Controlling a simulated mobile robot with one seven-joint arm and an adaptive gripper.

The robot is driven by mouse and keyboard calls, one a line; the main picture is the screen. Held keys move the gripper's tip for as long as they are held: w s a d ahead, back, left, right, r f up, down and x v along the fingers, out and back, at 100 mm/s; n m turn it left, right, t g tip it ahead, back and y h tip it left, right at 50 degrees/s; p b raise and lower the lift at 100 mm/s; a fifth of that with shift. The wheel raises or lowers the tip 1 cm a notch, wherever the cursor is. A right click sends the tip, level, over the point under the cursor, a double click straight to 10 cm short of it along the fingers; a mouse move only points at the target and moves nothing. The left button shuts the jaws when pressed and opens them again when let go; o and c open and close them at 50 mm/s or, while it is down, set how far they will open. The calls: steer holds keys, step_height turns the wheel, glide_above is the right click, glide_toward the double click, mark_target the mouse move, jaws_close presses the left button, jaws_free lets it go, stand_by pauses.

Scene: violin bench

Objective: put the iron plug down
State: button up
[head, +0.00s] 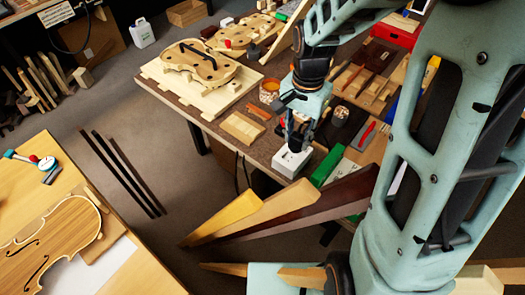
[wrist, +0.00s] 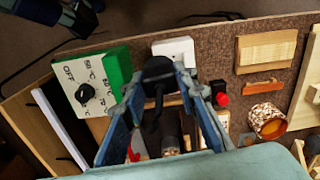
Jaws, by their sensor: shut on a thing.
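My gripper (head: 296,140) is low over the near edge of the workbench in the head view. In the wrist view, my gripper (wrist: 159,82) is shut on a black iron plug (wrist: 158,70), with a dark cord hanging back between the fingers. A white block (head: 291,163), which looks like a socket, lies at the bench edge just below my gripper. It also shows in the wrist view (wrist: 176,48), just beyond the plug. I cannot tell whether plug and block touch.
A red button (wrist: 222,99), a jar (wrist: 268,122) and wood blocks (wrist: 265,51) lie right. Bare bench (wrist: 215,65) shows between them.

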steer(key=shift+s+a+f+m, duration=0.2)
steer(key=shift+s+a+m, duration=0.15)
steer(key=shift+m, duration=0.15)
steer(key=shift+w+a+f, duration=0.1)
steer(key=shift+w+a, duration=0.15)
steer(key=shift+a, duration=0.05)
steer(key=shift+w+a+f, duration=1.35)
steer(key=shift+w+f, duration=0.3)
steer(key=shift+w, duration=0.1)
steer(key=shift+w+a+f, duration=1.3)
steer(key=shift+w+f, duration=0.4)
steer(key=shift+w, duration=0.05)
steer(key=shift+w+a+f, duration=1.35)
steer(key=shift+w+f, duration=0.3)
steer(key=shift+w, duration=0.1)
steer(key=shift+f, duration=1.45)
steer(key=o, duration=0.7)
steer(key=shift+f, duration=0.1)
steer(key=o, duration=0.5)
steer(key=shift+c, duration=0.2)
